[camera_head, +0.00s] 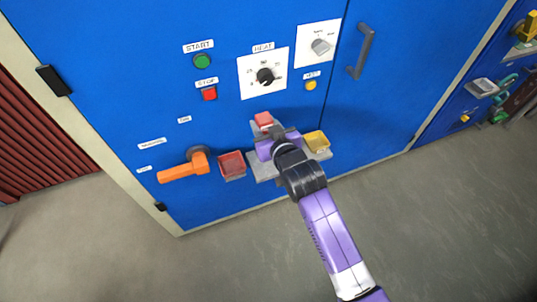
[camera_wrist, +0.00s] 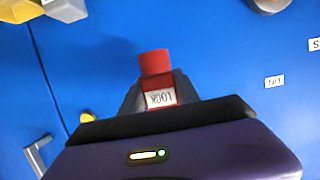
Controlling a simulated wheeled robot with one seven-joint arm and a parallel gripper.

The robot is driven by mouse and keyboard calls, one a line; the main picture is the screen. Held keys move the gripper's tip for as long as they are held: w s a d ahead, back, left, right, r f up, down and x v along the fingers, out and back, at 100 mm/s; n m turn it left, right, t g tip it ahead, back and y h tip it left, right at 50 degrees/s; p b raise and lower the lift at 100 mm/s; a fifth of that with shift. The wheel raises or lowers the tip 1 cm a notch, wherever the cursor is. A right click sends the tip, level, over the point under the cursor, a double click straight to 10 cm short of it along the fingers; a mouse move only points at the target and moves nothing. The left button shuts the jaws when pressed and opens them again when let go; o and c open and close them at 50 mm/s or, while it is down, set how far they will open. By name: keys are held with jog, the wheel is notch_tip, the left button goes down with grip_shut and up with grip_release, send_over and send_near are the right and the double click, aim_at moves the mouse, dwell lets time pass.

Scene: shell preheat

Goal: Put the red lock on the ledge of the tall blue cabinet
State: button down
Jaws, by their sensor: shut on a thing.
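The red lock (camera_head: 264,119) is held at the tip of my gripper (camera_wrist: 152,92), in front of the blue cabinet face. In the wrist view, the lock (camera_wrist: 154,62) sits between the two grey fingers, with its white label upside down. The tall blue cabinet (camera_head: 120,60) fills most of the head view. Its grey ledge (camera_head: 263,169) juts out low on the front. My gripper is over the ledge and hides much of it. I cannot tell how high the lock is above the ledge.
A red tray (camera_head: 232,165) stands left of my gripper and a yellow tray (camera_head: 316,141) right of it. An orange lever (camera_head: 183,170) juts out farther left. A door handle (camera_head: 361,52) is at upper right.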

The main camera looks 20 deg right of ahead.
notch_tip(320, 180, down, 14)
jog(key=shift+b, duration=1.2)
jog(key=shift+f, duration=0.2)
jog(key=c, duration=0.9)
grip_release()
jog(key=shift+r, duration=0.1)
jog(key=shift+r, duration=0.2)
jog(key=p+v, duration=0.1)
jog(key=v, duration=1.1)
jog(key=shift+f, duration=0.1)
